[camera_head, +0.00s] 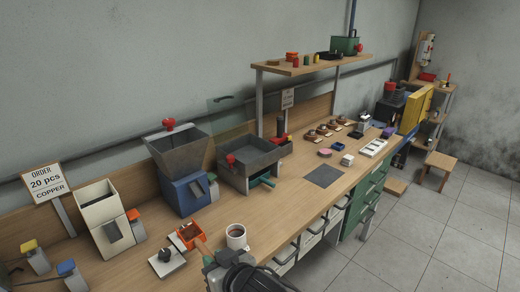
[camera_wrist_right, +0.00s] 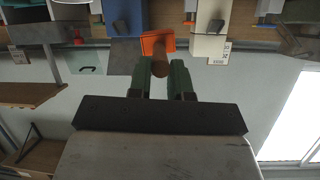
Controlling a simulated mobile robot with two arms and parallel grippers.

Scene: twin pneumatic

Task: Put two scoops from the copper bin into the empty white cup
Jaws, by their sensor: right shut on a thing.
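My right gripper (camera_wrist_right: 166,68) is shut on the brown handle of an orange scoop (camera_wrist_right: 155,42). In the head view the orange scoop (camera_head: 186,237) is low over the near bench, left of a white cup (camera_head: 236,238); whether it touches the bench is unclear. Its inside looks dark and its contents cannot be told. The white cup stands upright, with a dark brown inside. A sign reading "ORDER 20 pcs COPPER" (camera_head: 46,181) stands at the left by a cream hopper (camera_head: 101,204). No bin is clearly marked as the copper one. My left gripper is out of view.
A blue-based grey hopper (camera_head: 181,165) and a grey bin (camera_head: 251,161) with a green-handled tool stand along the back. A small white stand (camera_head: 167,262) is left of the scoop. A dark mat (camera_head: 323,176) lies on clear bench to the right.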

